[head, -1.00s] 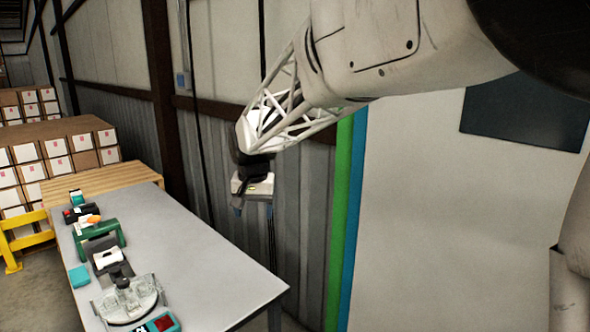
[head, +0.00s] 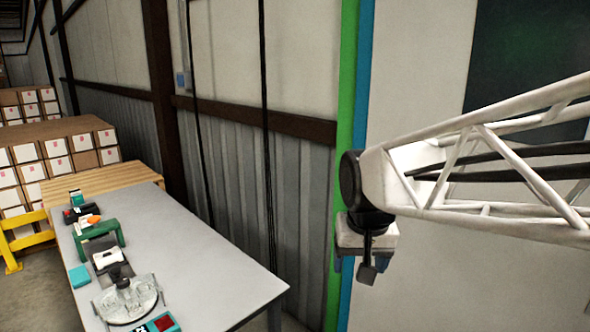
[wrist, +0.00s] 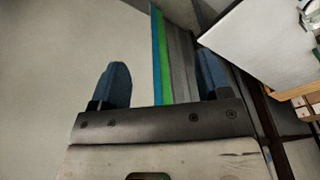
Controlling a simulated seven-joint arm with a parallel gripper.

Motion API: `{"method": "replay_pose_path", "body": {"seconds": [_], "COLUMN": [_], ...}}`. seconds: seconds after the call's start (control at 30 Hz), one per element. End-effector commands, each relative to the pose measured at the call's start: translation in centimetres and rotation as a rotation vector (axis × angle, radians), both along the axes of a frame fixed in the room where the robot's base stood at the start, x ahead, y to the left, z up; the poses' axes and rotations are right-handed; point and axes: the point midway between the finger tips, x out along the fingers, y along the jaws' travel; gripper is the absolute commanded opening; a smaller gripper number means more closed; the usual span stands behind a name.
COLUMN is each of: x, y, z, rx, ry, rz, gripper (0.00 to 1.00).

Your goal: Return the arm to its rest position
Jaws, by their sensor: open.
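My gripper (head: 352,264) hangs at the end of my white lattice arm, in the right half of the head view. It is to the right of the grey table (head: 200,255), clear of it, in front of the green and blue wall stripes. In the wrist view my gripper (wrist: 163,82) shows its two blue fingers wide apart.
The table carries a green holder (head: 100,236), a teal box (head: 80,276), a round clear tray with glassware (head: 128,300) and other small items. Cartons (head: 85,150) are stacked at the back left, with a yellow rail (head: 25,240) before them. The table's right half is bare.

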Motion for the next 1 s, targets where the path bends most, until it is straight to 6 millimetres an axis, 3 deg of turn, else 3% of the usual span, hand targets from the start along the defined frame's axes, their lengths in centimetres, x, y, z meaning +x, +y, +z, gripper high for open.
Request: {"method": "replay_pose_path", "body": {"seconds": [0.2, 0.5, 0.7, 1.0], "x": [-5.5, -12.0, -14.1, -14.5], "y": [-3.2, -6.0, -6.8, -6.9], "z": [-1.4, -4.0, -5.0, -5.3], "rx": [-0.01, -0.024, -0.029, -0.03], "ry": [-0.019, -0.039, -0.045, -0.045], "rz": [-0.005, -0.008, -0.007, -0.007], "gripper": [0.71, 0.71, 0.71, 0.71]}}
